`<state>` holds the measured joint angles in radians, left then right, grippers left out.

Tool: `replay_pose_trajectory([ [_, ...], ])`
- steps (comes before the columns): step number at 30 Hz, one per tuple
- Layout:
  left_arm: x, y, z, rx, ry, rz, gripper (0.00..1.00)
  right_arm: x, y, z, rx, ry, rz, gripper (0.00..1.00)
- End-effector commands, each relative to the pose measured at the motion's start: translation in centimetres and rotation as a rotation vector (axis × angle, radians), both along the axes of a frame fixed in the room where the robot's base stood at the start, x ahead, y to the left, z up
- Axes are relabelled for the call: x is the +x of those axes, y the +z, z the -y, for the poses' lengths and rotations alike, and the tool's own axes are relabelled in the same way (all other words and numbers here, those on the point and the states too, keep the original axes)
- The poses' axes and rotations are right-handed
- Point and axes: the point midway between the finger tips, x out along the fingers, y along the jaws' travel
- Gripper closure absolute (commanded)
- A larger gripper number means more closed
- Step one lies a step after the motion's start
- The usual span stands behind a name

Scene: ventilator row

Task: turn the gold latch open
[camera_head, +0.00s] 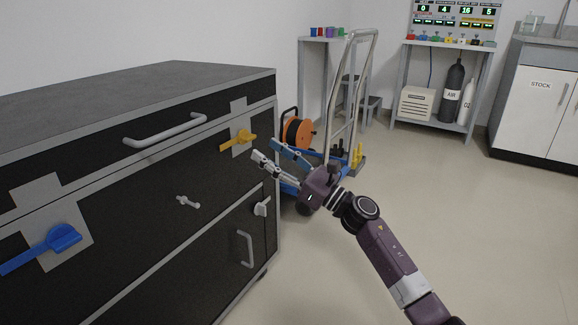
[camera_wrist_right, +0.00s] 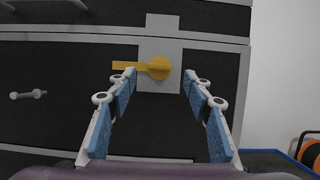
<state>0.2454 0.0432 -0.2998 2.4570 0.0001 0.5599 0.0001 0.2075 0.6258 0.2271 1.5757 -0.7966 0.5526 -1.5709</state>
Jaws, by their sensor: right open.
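The gold latch (camera_head: 240,140) is on the front of the dark cabinet, near its right end. Its handle points left from a round hub over a grey plate. In the right wrist view the gold latch (camera_wrist_right: 150,67) lies ahead between my fingers, its handle level and its tip beyond the left finger. My right gripper (camera_head: 267,150) is open and empty, just right of and in front of the latch, apart from it in the head view. In the wrist view the right gripper (camera_wrist_right: 160,82) has its blue pads spread wide. My left gripper is not in view.
The dark cabinet (camera_head: 180,78) also carries a blue latch (camera_head: 62,238), a long drawer handle (camera_head: 165,129), a small grey knob (camera_head: 187,202) and a white latch (camera_head: 262,206). A hand cart (camera_head: 350,90) with an orange reel (camera_head: 298,133) stands behind my gripper. Floor at right is clear.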

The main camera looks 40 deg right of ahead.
Motion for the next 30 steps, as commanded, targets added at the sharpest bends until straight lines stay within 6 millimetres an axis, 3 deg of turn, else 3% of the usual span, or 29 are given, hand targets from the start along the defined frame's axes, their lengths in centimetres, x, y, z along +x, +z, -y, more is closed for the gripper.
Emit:
replay_pose_trajectory([
  [6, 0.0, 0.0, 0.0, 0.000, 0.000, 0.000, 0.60, -3.5, -1.7, 1.5, 0.001, -0.001, -0.001, 0.54],
  [12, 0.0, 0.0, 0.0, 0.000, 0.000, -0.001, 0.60, -5.3, -2.4, 2.3, 0.000, -0.001, 0.000, 0.54],
  [30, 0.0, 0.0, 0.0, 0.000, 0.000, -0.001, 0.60, -5.7, -2.6, 2.5, 0.000, -0.001, 0.000, 0.54],
])
